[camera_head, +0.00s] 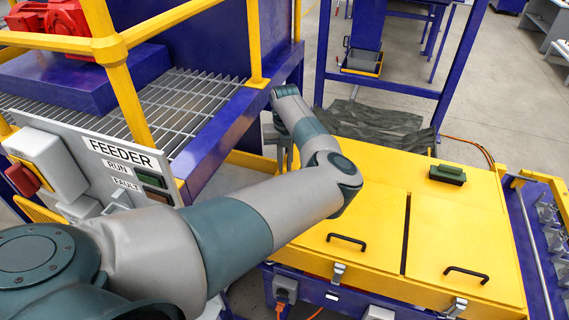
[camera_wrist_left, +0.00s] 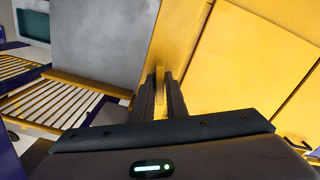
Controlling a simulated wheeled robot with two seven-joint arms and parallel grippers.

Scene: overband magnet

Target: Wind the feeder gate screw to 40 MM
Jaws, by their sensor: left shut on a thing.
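My left gripper (camera_wrist_left: 161,98) shows in the left wrist view with its two dark fingers shut on a narrow yellow piece (camera_wrist_left: 160,78). That the piece belongs to the gate screw I cannot tell for sure. In the head view my left arm reaches from the lower left past the feeder, and its wrist and forearm hide most of the gripper and what it holds. The feeder control panel (camera_head: 92,189) carries the label FEEDER with RUN and FAULT below it. No millimetre scale or pointer is readable. My right gripper is not in view.
Yellow covers (camera_head: 453,240) with black handles lie right of my arm, with a green block (camera_head: 447,174) on top. A blue frame (camera_head: 322,55) stands behind. Yellow railing (camera_head: 110,48) and metal grating (camera_head: 188,100) lie at the left. A grey plate (camera_wrist_left: 105,42) is close by in the wrist view.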

